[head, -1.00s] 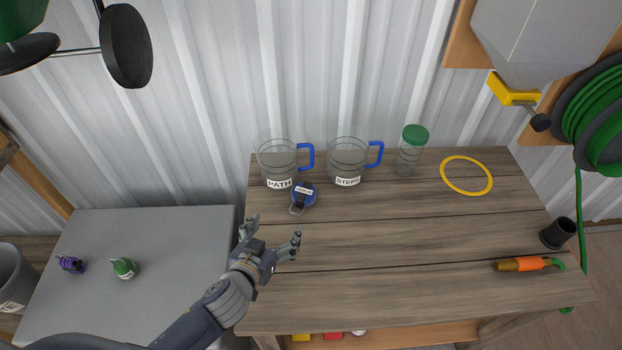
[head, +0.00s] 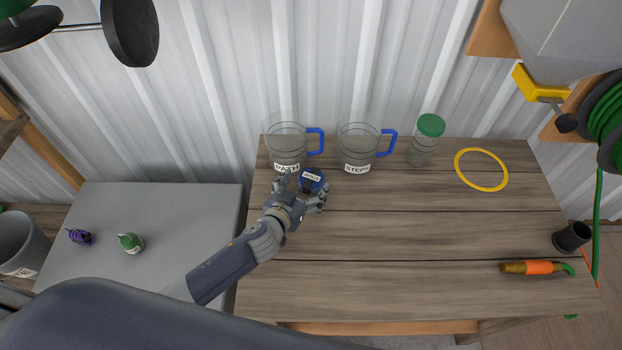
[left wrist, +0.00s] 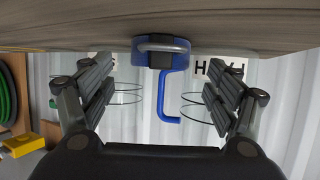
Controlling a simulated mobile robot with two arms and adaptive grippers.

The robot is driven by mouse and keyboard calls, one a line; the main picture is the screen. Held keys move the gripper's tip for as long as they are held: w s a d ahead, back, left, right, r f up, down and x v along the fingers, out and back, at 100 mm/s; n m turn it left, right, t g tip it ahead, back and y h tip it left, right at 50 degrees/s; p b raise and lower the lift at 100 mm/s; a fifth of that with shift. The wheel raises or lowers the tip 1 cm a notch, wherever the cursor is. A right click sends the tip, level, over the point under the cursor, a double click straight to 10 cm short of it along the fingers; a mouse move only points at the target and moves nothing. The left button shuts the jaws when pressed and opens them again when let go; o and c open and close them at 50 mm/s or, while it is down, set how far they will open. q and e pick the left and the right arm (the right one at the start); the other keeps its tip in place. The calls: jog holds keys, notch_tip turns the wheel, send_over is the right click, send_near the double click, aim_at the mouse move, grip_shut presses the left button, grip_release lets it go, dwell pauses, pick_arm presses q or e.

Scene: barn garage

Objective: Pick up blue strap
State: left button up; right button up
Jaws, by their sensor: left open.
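In the left wrist view the blue strap (left wrist: 140,52) shows a grey metal loop and a dark middle part. My left gripper (head: 303,191) is open, with its fingers at the near side of the strap and partly covering it. In the left wrist view the strap is centred between the spread fingers (left wrist: 163,85), beyond their tips; I see no contact. My right gripper is not in view.
Clear pitchers with blue handles, PATH (head: 286,150) and STEPS (head: 357,150), stand close behind the strap. A green-lidded jar (head: 425,140), yellow ring (head: 482,151), black cup (head: 571,237) and orange nozzle (head: 537,267) are further right. The workbench's (head: 420,235) middle is clear.

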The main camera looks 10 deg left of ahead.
aim_at(310, 180)
pick_arm(q)
jog(key=x, duration=0.2)
jog(key=shift+w+f, duration=0.1)
jog(key=shift+w, duration=0.15)
jog(key=shift+w+d+f, duration=0.1)
jog(key=shift+w+f, duration=0.05)
jog(key=shift+w, duration=0.25)
jog(key=shift+c, duration=1.1)
jog(key=c, duration=0.9)
jog(key=shift+c, duration=1)
jog(key=shift+r, duration=0.75)
notch_tip(310, 180, up, 2)
jog(key=shift+r, duration=0.2)
jog(key=s+b, duration=0.1)
jog(key=s, duration=0.4)
jog(key=s+a+b, duration=0.1)
jog(key=s, duration=0.4)
jog(key=s+a+r, duration=0.1)
jog(key=s, duration=0.4)
jog(key=shift+s+b, duration=0.1)
jog(key=shift+b, duration=0.3)
jog(key=shift+s+a+r, duration=0.1)
jog(key=shift+s, duration=0.3)
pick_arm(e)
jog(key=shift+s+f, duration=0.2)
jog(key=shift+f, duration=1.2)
